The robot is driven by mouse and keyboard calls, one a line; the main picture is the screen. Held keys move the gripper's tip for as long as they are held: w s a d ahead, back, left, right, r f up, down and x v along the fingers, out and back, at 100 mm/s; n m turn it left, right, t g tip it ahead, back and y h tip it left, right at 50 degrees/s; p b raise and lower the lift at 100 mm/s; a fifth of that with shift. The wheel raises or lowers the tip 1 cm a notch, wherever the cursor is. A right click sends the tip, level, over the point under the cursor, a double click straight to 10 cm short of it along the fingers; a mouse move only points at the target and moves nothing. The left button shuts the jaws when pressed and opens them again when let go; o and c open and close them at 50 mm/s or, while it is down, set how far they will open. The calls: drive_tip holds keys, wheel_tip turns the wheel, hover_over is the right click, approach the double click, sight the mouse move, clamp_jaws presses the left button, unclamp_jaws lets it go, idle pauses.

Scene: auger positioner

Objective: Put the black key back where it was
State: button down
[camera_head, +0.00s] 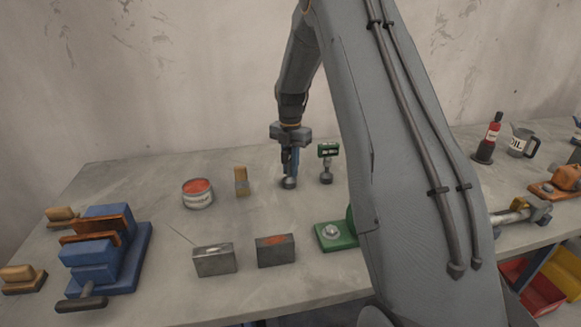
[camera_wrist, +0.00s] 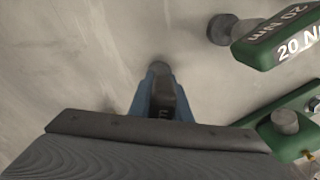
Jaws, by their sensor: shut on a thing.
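My gripper (camera_head: 290,160) points down over the back middle of the bench. In the wrist view its blue fingers (camera_wrist: 162,96) are shut on the dark body of the black key (camera_wrist: 168,106), which carries partly hidden white lettering. The key's round grey lower end (camera_head: 289,183) shows below the fingers, at or just above the bench top; I cannot tell whether it touches. A green key marked 20 Nm (camera_head: 328,151) stands upright close to the right, also in the wrist view (camera_wrist: 275,45). Most of the black key is hidden by the fingers.
A red-topped tin (camera_head: 198,197) and a small wooden-topped piece (camera_head: 241,181) stand to the left. Two grey blocks (camera_head: 214,261) and (camera_head: 275,252) and a green plate (camera_head: 333,237) lie nearer the front. A blue vise (camera_head: 108,255) is at left. My arm hides part of the bench.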

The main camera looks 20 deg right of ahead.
sight(290, 146)
drive_tip(key=c, duration=2.1)
unclamp_jaws()
drive_tip(key=shift+f, duration=0.15)
drive_tip(key=o, duration=0.5)
drive_tip(key=shift+c, duration=0.2)
wheel_tip(290, 146, up, 12)
drive_tip(key=b, duration=0.3)
drive_tip(key=shift+r+b, duration=0.2)
drive_tip(key=shift+b, duration=0.15)
